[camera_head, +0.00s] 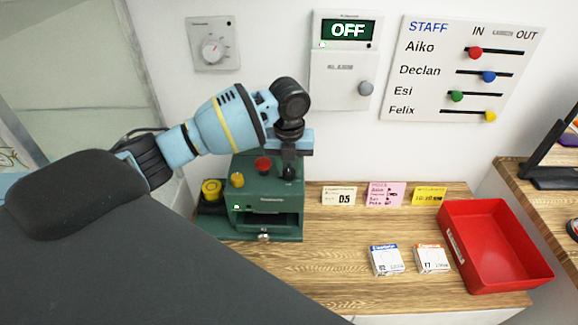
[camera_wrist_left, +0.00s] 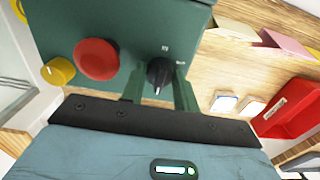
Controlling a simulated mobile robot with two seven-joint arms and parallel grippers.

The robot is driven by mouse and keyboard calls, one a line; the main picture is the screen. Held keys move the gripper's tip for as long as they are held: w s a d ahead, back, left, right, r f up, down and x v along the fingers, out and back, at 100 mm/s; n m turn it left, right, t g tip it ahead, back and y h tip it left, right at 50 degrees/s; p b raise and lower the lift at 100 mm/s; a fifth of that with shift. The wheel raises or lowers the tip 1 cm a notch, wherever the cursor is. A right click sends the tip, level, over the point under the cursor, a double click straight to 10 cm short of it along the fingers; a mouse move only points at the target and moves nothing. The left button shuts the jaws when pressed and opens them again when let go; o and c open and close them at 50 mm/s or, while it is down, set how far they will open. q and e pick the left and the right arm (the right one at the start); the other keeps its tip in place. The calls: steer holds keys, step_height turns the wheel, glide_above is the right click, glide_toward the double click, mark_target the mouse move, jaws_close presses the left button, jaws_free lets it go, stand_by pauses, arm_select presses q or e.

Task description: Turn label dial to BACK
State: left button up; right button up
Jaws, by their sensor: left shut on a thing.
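The label dial (camera_wrist_left: 160,72) is a black knob with a white pointer line on the top of the green machine (camera_head: 250,222), which also shows in the wrist view (camera_wrist_left: 75,30). In the wrist view the pointer line faces the bottom of the picture. Small white labels lie beside the dial, too small to read. My left gripper (camera_head: 289,170) reaches down from above, and its two fingers (camera_wrist_left: 159,88) stand on either side of the dial, shut on it. In the head view the gripper mostly hides the dial. My right gripper is not in view.
A red button (camera_head: 263,163) and a yellow knob (camera_head: 237,180) sit beside the dial on the machine. A red tray (camera_head: 518,281), two small boxes (camera_head: 386,260) and several cards (camera_head: 385,195) are on the wooden counter (camera_head: 335,275). An alarm panel reading OFF (camera_head: 347,30) hangs behind.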

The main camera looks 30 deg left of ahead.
mark_target(289, 168)
arm_select(q)
steer(key=shift+r, duration=0.1)
steer(key=o, duration=0.7)
steer(key=shift+r, duration=3.9)
steer(key=shift+d+f, duration=0.1)
